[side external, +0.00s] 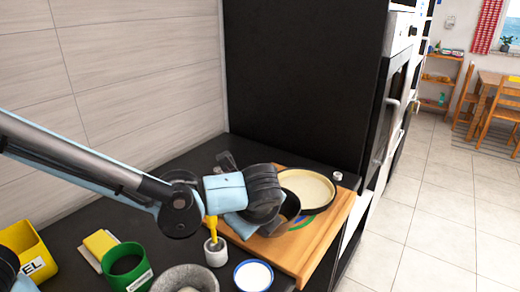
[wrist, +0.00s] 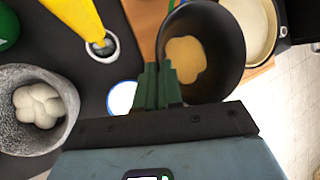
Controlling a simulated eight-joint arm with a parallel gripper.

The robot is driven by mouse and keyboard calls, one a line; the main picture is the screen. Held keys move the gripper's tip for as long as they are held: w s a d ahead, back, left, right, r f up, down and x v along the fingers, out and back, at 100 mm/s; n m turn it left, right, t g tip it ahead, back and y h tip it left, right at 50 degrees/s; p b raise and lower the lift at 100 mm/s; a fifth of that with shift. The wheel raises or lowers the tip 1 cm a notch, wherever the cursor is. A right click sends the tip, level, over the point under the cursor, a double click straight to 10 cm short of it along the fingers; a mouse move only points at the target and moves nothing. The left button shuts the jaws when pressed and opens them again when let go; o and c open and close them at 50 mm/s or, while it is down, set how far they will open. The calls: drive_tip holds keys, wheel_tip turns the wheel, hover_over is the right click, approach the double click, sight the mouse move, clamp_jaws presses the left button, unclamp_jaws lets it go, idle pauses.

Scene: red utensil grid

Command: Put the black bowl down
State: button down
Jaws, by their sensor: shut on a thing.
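The black bowl (wrist: 230,45) is at the top middle of the wrist view, with a tan patch or piece (wrist: 185,58) in its bottom. My gripper (wrist: 162,85) has its green fingers closed on the bowl's near left rim. In the side view the bowl (side external: 290,207) is partly hidden behind my wrist, and my fingertips are hidden. The bowl is over the wooden board (side external: 325,238); I cannot tell whether it touches the board.
A cream-coloured pan (side external: 307,186) is close behind the bowl on the board. A white holder (side external: 216,252) with a yellow-handled tool, a blue-rimmed cup (side external: 253,275), a grey stone bowl (side external: 205,275) and a green cup (side external: 127,265) crowd the counter. The board's front right is bare.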

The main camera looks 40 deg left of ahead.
drive_tip(key=shift+f, duration=1.8)
drive_tip(key=shift+f, duration=0.1)
drive_tip(key=c, duration=1.3)
unclamp_jaws()
drive_tip(key=v, duration=1.2)
drive_tip(key=shift+d, duration=0.1)
